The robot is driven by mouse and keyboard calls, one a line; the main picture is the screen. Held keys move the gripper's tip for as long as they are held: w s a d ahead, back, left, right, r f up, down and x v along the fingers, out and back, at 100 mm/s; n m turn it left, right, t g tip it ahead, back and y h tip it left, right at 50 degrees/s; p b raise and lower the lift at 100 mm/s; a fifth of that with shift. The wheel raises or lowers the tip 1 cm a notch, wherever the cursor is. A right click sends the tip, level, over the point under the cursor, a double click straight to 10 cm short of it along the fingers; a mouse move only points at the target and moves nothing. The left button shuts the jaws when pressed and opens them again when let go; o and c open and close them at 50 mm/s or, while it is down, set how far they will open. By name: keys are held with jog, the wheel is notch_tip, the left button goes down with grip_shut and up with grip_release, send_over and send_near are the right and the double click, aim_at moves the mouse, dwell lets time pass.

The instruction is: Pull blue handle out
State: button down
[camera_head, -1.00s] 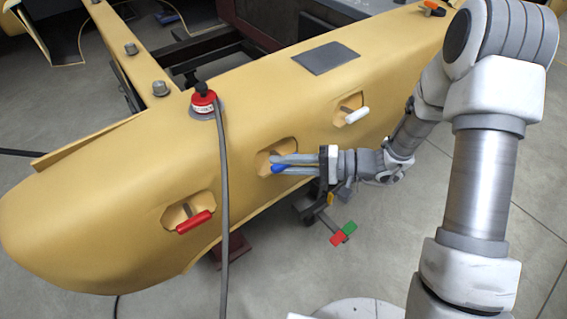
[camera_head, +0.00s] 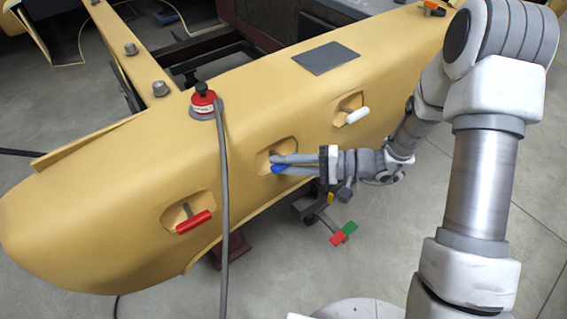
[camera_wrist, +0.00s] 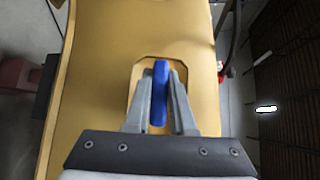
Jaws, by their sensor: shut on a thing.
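The blue handle (camera_head: 279,169) sits at the middle recess in the side of the yellow shell (camera_head: 110,215). My gripper (camera_head: 273,164) reaches it from the right, and its fingers partly cover it. In the wrist view the blue handle (camera_wrist: 159,95) stands upright between the two grey fingers of my gripper (camera_wrist: 161,88), in front of the recess. The fingers are shut on it. The stem behind the handle is mostly hidden.
A red handle (camera_head: 194,222) is in the recess to the left and a white handle (camera_head: 357,115) in the one to the right. A grey cable (camera_head: 223,200) hangs from a red-and-black device (camera_head: 203,101) between the red and blue handles. Red and green pedals (camera_head: 343,233) show below.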

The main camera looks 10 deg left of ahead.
jog(key=shift+s+d+r+b, duration=0.3)
jog(key=shift+s+d+b, duration=0.15)
jog(key=shift+s+d, duration=0.4)
jog(key=shift+w, duration=0.1)
jog(key=c, duration=0.8)
grip_release()
jog(key=shift+d, duration=0.1)
jog(key=shift+o, duration=0.2)
jog(key=shift+d, duration=0.1)
jog(key=w+d+r, duration=0.1)
jog(key=d+r, duration=0.1)
jog(key=d, duration=1.5)
jog(key=shift+w+r, duration=0.2)
jog(key=shift+r, duration=0.1)
